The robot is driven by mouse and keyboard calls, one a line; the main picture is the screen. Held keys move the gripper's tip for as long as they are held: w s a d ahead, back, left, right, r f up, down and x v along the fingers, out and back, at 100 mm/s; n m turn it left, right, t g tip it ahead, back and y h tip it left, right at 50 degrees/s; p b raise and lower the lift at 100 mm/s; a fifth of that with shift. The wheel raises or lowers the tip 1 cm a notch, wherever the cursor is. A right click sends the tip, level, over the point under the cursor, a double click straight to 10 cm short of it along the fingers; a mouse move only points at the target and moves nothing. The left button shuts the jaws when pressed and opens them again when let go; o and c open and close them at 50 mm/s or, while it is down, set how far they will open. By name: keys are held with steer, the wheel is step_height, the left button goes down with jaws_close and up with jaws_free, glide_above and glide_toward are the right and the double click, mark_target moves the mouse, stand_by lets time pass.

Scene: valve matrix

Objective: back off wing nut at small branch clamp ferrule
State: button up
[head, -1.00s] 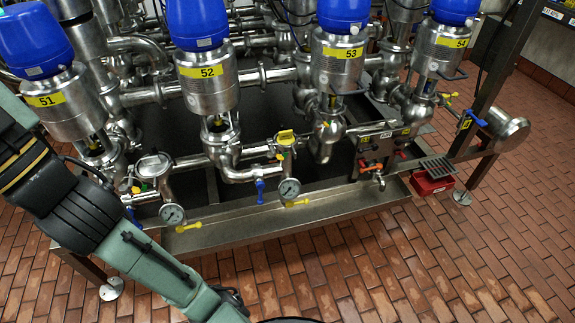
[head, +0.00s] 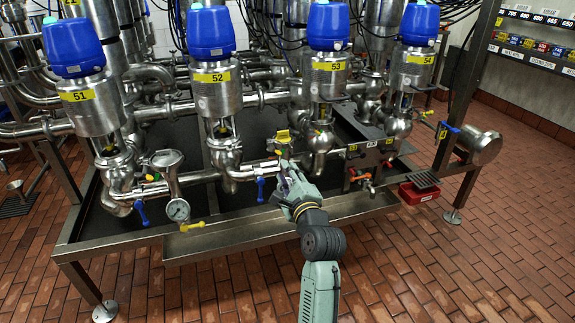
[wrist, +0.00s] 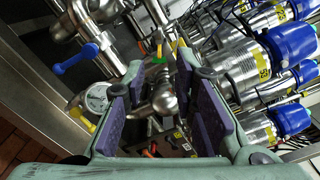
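My gripper (head: 285,178) reaches toward the pipework at the front of the valve rack, just below the small branch (head: 283,140) with a yellow tag, between valves 52 and 53. In the wrist view my gripper (wrist: 160,80) is open, its two purple pads apart. A steel fitting (wrist: 163,98) shows between the pads; I cannot tell whether they touch it. A yellow and green part (wrist: 160,58) shows just beyond the fingertips. I cannot make out the wing nut or the clamp ferrule clearly in either view; my gripper hides part of the branch in the head view.
Blue-handled valves (head: 261,189) and a pressure gauge (head: 178,210) stand to the left of my gripper. The gauge (wrist: 98,98) at left in the wrist view is close to the pads. A steel drip tray (head: 235,240) runs below. A red box (head: 418,193) lies right.

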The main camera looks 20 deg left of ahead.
mark_target(275, 153)
steer(key=p+x, duration=0.2)
steer(key=x, duration=0.8)
steer(key=shift+w+a, duration=0.2)
steer(key=shift+w, duration=0.2)
steer(key=shift+c, duration=0.2)
jaws_close()
